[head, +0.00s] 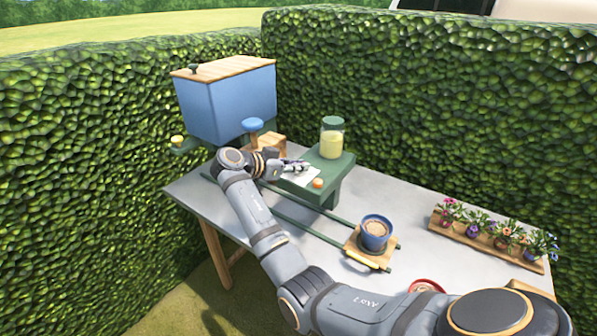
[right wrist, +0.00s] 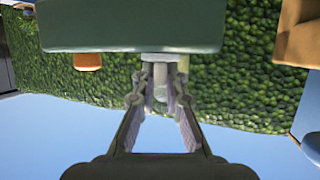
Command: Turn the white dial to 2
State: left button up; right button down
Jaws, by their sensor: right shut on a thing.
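The white dial (right wrist: 158,72) shows in the right wrist view as a small pale piece between the fingers, under the edge of the green block (right wrist: 130,25). My right gripper (right wrist: 158,90) is shut on it. In the head view the right gripper (head: 300,166) is at the front of the green stand (head: 335,170), over a white panel (head: 302,179). The gripper covers the dial there, and I cannot read any number or the dial's setting. My left gripper is not in view.
An orange knob (head: 318,183) sits just right of the panel. A jar of yellow stuff (head: 332,140) stands on the green stand. A blue box (head: 235,103) stands behind my forearm. A blue pot (head: 375,233) and a flower tray (head: 485,240) are to the right.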

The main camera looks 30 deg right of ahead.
dwell(0.4)
jog(key=c, duration=1.4)
grip_release()
jog(key=v, duration=0.7)
jog(key=shift+a, duration=0.25)
jog(key=shift+r, duration=0.1)
